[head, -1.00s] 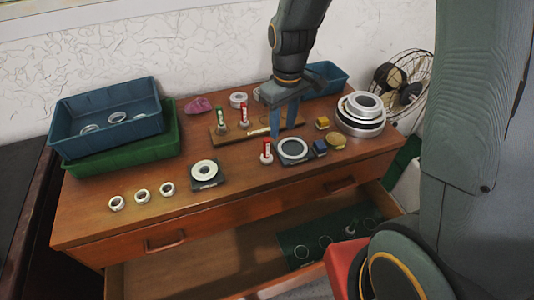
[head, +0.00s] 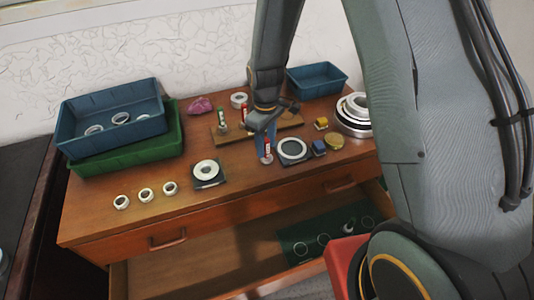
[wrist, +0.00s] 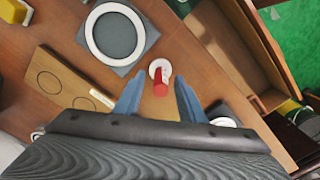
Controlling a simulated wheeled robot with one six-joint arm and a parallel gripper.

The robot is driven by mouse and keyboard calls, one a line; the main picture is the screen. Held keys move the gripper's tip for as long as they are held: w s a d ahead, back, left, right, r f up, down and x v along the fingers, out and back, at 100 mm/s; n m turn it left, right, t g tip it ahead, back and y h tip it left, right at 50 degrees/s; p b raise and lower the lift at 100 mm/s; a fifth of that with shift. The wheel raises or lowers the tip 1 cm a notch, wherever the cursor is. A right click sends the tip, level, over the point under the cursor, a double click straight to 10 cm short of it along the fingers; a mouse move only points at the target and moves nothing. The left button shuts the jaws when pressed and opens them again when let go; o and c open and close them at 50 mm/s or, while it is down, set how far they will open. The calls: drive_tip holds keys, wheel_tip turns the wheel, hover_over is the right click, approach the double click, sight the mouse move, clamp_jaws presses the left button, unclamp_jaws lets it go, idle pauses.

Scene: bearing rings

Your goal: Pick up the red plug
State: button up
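The red plug (head: 267,144) stands upright on its white round base on the dresser top, just left of a ring on a dark square pad (head: 292,149). In the wrist view the red plug (wrist: 161,88) and its white base lie between and slightly beyond my blue fingertips. My gripper (wrist: 159,82) is open, with a gap visible between each finger and the plug. In the head view my gripper (head: 265,140) points down at the plug.
The wooden board (head: 290,122) lies close behind. A blue block (head: 319,147), a brass disc (head: 334,142) and stacked metal rings (head: 354,112) stand to the right. Small rings (head: 145,195) sit at left front, with bins (head: 120,130) behind. An open drawer (head: 200,262) is below.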

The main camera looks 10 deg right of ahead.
drive_tip(key=shift+f, duration=1.2)
clamp_jaws()
drive_tip(key=shift+r, duration=0.2)
